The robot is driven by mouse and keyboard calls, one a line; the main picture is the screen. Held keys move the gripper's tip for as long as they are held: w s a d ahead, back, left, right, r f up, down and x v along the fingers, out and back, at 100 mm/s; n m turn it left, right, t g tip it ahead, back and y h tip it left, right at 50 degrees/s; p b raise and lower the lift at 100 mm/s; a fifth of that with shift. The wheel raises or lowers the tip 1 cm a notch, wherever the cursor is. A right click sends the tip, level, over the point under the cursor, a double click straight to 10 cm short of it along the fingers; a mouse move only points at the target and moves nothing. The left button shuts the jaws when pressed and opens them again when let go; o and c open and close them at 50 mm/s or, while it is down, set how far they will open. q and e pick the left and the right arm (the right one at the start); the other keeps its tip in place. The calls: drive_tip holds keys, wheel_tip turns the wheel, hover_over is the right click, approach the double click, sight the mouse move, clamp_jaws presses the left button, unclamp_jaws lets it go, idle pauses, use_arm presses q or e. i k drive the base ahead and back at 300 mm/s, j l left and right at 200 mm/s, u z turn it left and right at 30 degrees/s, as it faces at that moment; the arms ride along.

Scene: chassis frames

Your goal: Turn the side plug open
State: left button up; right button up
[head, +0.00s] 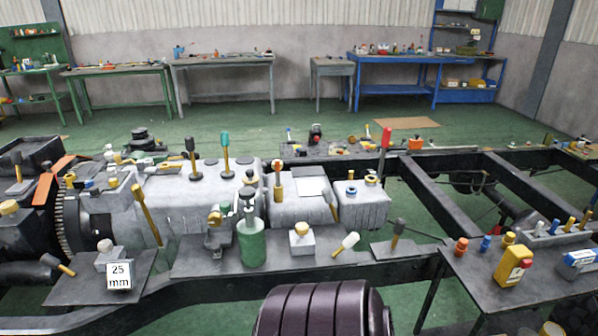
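Grey gearbox housings (207,210) lie along the chassis frame across the middle of the head view. I cannot pick out the side plug for certain. A grey block with a yellow cap (301,240) stands on the dark plate in front of the housing. A smaller grey block (108,253) stands on the left plate behind a "25 mm" card (120,274). Neither of my grippers is in view.
A green bottle (251,242) and a white-handled tool (347,243) are on the front plate. A side table (480,278) at right holds a yellow container (512,263). Dark frame rails (523,185) run to the right. A dark ribbed shape covers the bottom middle.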

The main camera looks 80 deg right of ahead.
sight(214, 219)
drive_tip(key=z, duration=2.2)
drive_tip(key=j, duration=0.2)
drive_tip(key=i, duration=0.05)
